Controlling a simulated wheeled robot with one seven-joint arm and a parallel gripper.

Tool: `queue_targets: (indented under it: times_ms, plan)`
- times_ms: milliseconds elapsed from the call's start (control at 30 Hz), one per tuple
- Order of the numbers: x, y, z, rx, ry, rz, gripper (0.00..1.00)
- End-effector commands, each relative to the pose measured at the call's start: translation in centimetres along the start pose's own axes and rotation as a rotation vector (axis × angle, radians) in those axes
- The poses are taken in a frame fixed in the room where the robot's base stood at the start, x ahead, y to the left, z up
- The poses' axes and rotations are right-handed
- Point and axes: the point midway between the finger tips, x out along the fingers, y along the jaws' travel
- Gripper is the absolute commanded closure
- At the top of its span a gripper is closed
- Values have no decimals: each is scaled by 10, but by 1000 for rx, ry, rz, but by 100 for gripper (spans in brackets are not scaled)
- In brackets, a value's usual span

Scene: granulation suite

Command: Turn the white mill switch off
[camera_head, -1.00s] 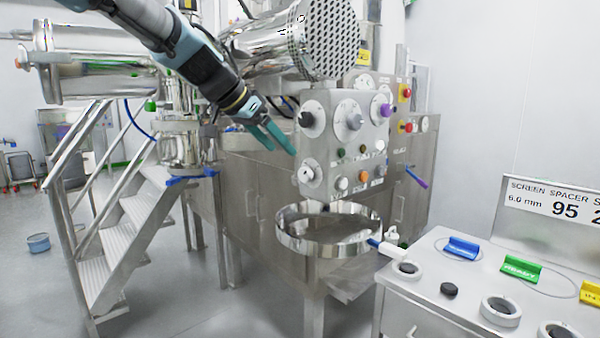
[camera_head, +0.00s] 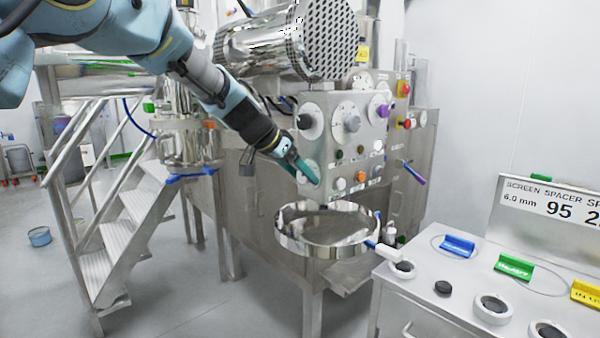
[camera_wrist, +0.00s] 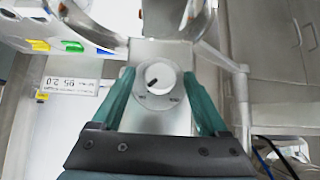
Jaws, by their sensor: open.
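The white mill switch (camera_wrist: 159,74) is a small white knob with a dark mark on a round pale dial plate, seen in the middle of the wrist view. The dark mark lies at the knob's lower left in that view; the small dial labels are too blurred to read. My gripper (camera_head: 308,173) is at the lower left of the steel control panel (camera_head: 350,107) and hides most of the switch in the head view. In the wrist view my gripper (camera_wrist: 159,84) is open, with one teal finger on each side of the dial. I cannot tell whether either finger touches the knob.
Other knobs, including a black one (camera_head: 305,121), a grey one (camera_head: 352,124) and a purple one (camera_head: 382,111), sit above on the panel. A steel ring (camera_head: 290,243) is below it. A bench (camera_head: 420,300) with coloured tags stands right; metal stairs (camera_head: 118,240) stand left.

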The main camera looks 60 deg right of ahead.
Motion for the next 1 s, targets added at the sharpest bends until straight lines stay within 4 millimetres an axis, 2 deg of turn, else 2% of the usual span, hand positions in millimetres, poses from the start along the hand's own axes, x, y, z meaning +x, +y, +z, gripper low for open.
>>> queue_targets:
  times_ms: [67, 700, 1000]
  plan:
    - [0, 0, 0, 0, 0, 0, 28]
    - [0, 0, 0, 0, 0, 0, 100]
    - [0, -1, 0, -12, 1, 10, 100]
